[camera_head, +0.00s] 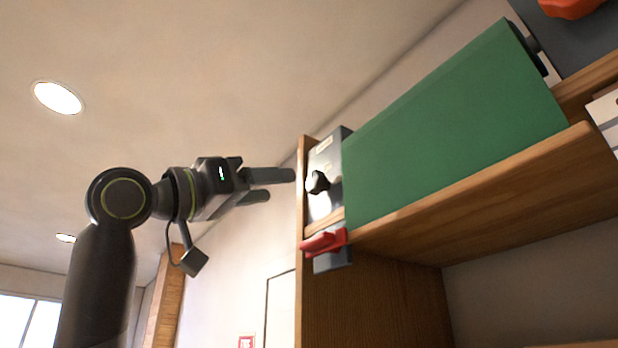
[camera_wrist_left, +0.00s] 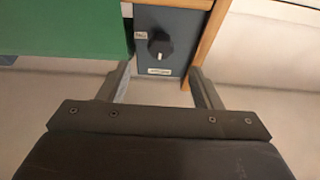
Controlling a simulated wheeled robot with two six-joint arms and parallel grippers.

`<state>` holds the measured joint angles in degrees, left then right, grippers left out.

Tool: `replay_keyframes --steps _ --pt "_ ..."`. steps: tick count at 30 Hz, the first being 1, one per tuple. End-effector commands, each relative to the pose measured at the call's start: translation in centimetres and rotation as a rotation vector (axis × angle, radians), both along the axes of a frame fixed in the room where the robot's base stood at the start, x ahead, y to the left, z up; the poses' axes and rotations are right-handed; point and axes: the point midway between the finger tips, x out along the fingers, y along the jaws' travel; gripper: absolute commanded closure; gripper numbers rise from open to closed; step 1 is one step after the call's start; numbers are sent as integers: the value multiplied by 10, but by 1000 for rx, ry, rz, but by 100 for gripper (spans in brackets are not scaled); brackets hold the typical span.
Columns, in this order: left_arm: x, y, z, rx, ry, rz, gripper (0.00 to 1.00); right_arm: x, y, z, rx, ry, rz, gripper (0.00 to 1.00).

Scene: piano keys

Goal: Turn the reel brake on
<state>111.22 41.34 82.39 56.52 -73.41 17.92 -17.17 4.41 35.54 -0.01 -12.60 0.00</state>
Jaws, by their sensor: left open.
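A dark grey control box (camera_head: 324,205) stands at the left end of a wooden shelf, with a black knob (camera_head: 317,182) on its face. In the left wrist view the box (camera_wrist_left: 176,22) has the black knob (camera_wrist_left: 160,44) and small pale labels. A red lever (camera_head: 324,242) on a grey mount is just below, at the shelf edge. I cannot read which control is the reel brake. My left gripper (camera_head: 281,184) is open and empty, just left of the knob and apart from it. Its fingers (camera_wrist_left: 158,76) spread below the knob in the wrist view. My right gripper is out of view.
A large green box (camera_head: 450,125) sits on the shelf (camera_head: 480,195) right beside the control box. A wooden side panel (camera_head: 301,190) borders the other side. Another red part (camera_head: 572,6) shows at the top right. The space left of the shelf is free.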

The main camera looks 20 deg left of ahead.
Motion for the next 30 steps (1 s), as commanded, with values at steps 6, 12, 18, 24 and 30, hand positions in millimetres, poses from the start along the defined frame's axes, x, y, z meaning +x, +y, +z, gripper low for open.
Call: replay_keyframes --steps 6,12,18,24,30 --pt "31 -24 21 0 4 -2 41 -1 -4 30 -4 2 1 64" --pt "52 -40 30 -1 2 -1 41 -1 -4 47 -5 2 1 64" --pt "62 -48 33 -1 1 1 41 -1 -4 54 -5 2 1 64" --pt "64 -49 33 -1 0 2 41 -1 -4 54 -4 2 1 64" --pt "64 -49 33 -1 0 2 49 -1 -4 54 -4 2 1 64"
